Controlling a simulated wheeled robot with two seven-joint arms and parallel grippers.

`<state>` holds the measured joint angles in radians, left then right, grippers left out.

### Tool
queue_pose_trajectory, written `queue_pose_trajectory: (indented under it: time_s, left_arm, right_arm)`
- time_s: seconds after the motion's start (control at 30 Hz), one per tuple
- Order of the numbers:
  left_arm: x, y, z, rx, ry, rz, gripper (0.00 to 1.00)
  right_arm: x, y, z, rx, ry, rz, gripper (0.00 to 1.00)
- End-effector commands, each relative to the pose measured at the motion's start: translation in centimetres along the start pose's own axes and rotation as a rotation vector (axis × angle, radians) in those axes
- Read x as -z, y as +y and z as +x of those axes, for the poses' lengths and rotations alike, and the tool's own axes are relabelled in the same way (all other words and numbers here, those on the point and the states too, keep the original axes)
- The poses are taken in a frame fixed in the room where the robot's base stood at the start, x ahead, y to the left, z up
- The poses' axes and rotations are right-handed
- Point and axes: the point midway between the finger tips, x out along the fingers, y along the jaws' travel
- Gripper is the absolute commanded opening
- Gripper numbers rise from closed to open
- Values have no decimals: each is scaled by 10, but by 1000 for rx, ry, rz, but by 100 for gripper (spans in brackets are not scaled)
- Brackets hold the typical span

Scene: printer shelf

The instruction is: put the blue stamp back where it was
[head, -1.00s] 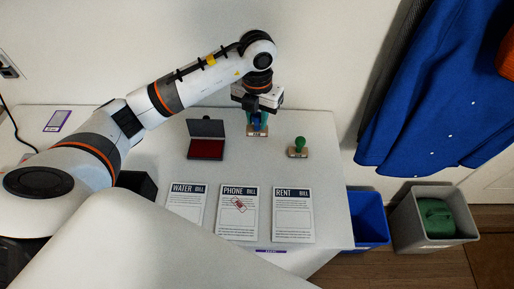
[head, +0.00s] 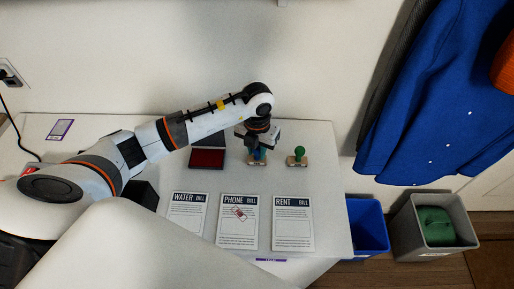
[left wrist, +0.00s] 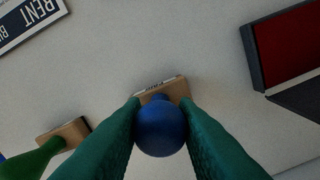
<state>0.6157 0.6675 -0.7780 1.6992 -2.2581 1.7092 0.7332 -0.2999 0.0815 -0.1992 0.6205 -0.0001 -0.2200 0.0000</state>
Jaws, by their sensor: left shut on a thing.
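The blue stamp (head: 258,156) has a blue knob and a wooden base. My left gripper (head: 257,150) is shut on its knob, and the stamp is upright at the back of the white table, between the ink pad and the green stamp. In the left wrist view the blue knob (left wrist: 160,128) sits between the two green fingers, with part of the base (left wrist: 168,88) showing beyond it. The base is at or very near the table top; I cannot tell if it touches. My right gripper is not in view.
A green stamp (head: 298,157) stands to the right. Water (head: 187,219), phone (head: 237,222) and rent (head: 292,223) bills lie in front; the phone bill has a red mark. Bins stand right of the table.

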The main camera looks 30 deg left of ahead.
Motion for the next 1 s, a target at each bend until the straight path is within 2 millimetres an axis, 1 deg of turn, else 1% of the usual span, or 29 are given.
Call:
queue_pose_trajectory:
  time_s: [0.03,0.1,0.17,0.4,0.5,0.57,0.67,0.9,1.0]
  left_arm:
    - [0,0,2,0,0,0,28]
    - [0,0,1,0,0,0,40]
    - [0,0,1,0,0,0,48]
    - [0,0,1,0,0,0,48]
    - [0,0,-4,0,0,0,48]
    - [1,0,-7,-1,2,0,48]
    - [2,0,-23,-1,6,2,48]
    - [1,0,-75,-1,6,2,48]
    - [1,0,-94,-2,5,0,48]
  right_arm:
    - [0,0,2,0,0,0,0]
    - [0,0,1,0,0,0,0]
    - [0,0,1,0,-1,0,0]
    - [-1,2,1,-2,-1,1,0]
    - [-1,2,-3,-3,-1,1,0]
    - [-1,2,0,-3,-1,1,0]
    - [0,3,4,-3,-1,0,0]
    - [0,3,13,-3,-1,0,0]
    - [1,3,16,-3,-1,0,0]
